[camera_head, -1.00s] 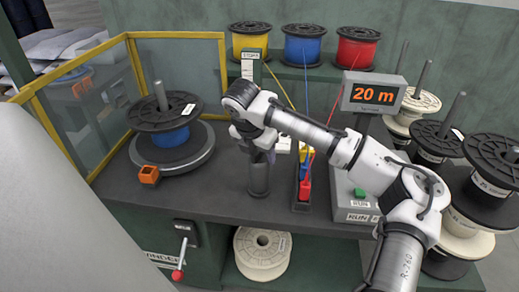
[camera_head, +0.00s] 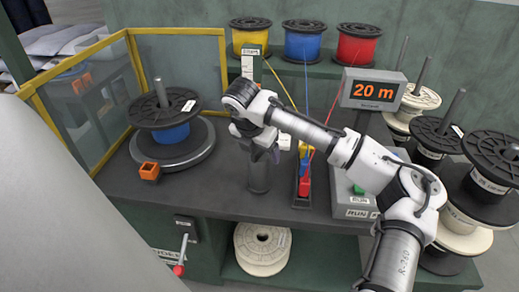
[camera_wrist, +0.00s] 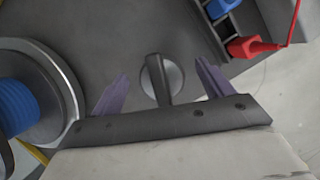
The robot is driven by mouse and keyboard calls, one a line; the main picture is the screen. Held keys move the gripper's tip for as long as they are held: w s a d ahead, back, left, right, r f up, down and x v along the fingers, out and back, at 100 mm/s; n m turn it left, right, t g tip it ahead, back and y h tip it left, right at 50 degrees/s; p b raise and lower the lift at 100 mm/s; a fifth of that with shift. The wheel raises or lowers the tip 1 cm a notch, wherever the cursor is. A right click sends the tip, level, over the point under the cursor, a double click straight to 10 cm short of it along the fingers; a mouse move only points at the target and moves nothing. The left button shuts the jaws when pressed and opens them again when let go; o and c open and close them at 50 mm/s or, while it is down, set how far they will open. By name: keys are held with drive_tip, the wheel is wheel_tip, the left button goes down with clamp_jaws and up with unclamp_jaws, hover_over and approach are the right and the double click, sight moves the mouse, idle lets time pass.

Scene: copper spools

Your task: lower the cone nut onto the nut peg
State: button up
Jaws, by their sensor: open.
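My gripper (camera_head: 262,152) points down over the dark bench, with its two purple fingers spread apart in the wrist view (camera_wrist: 160,86). Below it in the head view stands a dark upright cylinder (camera_head: 259,178). In the wrist view a grey round piece (camera_wrist: 174,74) with a dark narrow bar across it shows between the fingers, and gaps show on both sides. I take this to be the nut peg's place, but I cannot tell cone nut from peg there. No separate cone nut is visible elsewhere.
A black-flanged blue spool (camera_head: 170,133) sits on the round turntable at left with its spindle bare on top. A 20 m display (camera_head: 374,92) is farther right.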

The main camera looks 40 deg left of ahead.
drive_tip(key=v, duration=1.3)
drive_tip(key=shift+r, duration=0.4)
drive_tip(key=shift+s, duration=0.15)
